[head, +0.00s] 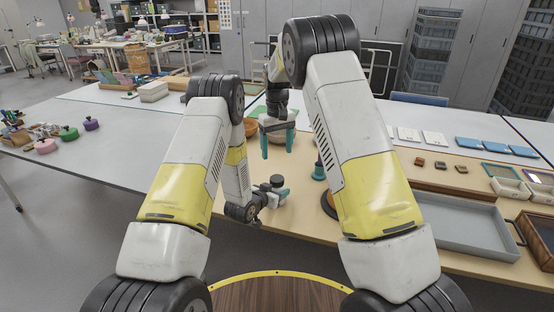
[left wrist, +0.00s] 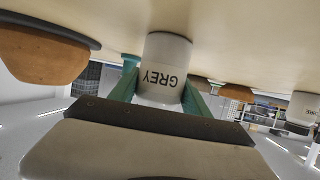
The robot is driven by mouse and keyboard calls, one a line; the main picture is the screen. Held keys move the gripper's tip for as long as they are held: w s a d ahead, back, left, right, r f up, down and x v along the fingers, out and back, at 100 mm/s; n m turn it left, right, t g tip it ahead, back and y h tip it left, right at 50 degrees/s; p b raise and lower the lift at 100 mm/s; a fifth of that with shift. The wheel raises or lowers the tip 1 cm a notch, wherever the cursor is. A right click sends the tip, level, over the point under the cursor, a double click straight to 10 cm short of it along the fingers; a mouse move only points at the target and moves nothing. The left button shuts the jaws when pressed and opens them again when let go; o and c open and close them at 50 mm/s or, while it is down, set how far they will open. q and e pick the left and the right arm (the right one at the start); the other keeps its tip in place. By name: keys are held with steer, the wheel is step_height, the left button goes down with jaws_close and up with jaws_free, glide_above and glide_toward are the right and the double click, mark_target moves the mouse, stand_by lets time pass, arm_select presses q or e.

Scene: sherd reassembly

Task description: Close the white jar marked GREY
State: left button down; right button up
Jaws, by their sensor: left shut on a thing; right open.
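The white jar marked GREY (left wrist: 166,62) shows upside down in the left wrist view, standing on the table. My left gripper (left wrist: 161,82) is shut on it, with a green finger on each side. The jar's top end is partly hidden by the gripper body. In the head view my left gripper (head: 279,191) is low over the table, and the jar is hard to make out there. My right gripper (head: 278,144) is open and empty above and behind it, fingers pointing down. I cannot pick out a lid for this jar with certainty.
Pink (head: 46,146), green (head: 68,134) and purple (head: 91,124) knobbed pieces stand at the far left. An orange bowl (head: 250,128) is behind the grippers. A grey tray (head: 455,225) lies at right. Another white jar (left wrist: 306,106) shows at the left wrist view's right edge.

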stand_by(0.3)
arm_select(q)
steer(key=shift+c, duration=2.1)
jaws_free()
steer(key=v, duration=0.8)
steer(key=shift+w, duration=0.1)
